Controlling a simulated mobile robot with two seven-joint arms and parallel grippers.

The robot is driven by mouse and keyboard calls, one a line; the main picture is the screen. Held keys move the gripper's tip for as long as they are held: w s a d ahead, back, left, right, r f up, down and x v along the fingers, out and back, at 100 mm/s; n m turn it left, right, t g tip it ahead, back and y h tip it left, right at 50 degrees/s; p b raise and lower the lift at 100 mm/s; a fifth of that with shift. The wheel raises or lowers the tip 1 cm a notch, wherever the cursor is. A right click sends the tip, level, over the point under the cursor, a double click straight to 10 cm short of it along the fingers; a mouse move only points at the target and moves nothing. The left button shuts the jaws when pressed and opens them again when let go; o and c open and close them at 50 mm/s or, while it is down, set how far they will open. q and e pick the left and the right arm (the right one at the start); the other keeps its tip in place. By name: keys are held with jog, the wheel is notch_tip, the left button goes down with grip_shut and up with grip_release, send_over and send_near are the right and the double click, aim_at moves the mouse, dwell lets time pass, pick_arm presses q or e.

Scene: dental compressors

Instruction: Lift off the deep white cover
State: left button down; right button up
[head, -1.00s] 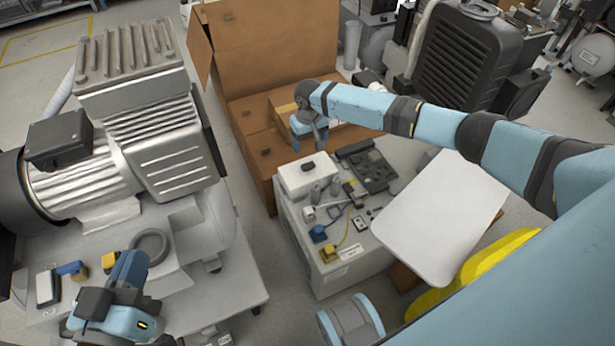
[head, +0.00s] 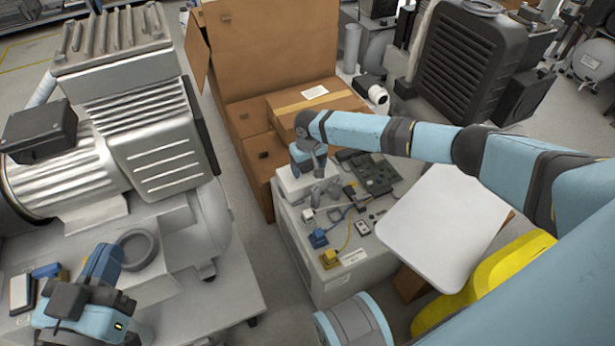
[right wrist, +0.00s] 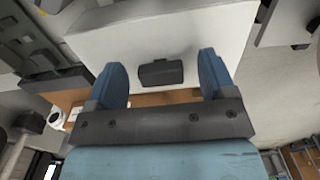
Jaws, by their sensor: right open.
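The deep white cover (head: 290,181) is a box-like piece on the far left corner of the grey cabinet. My right arm partly hides it in the head view. In the right wrist view the white cover (right wrist: 205,28) shows its top with a dark handle (right wrist: 160,72). My right gripper (head: 316,168) is over the cover, and in its wrist view the gripper (right wrist: 160,68) is open, with the handle between its two blue fingers in the picture. Contact cannot be told. My left gripper (head: 104,262) is by the large compressor at lower left; its fingertips are unclear.
The cabinet (head: 345,283) also carries a dark circuit board (head: 372,173), a blue connector (head: 318,238) and a yellow connector (head: 330,259). A flat white panel (head: 442,228) is to the right. Cardboard boxes (head: 262,50) stand behind. A large compressor (head: 150,130) stands left, with a floor gap between.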

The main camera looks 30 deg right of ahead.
jog(key=c, duration=1.1)
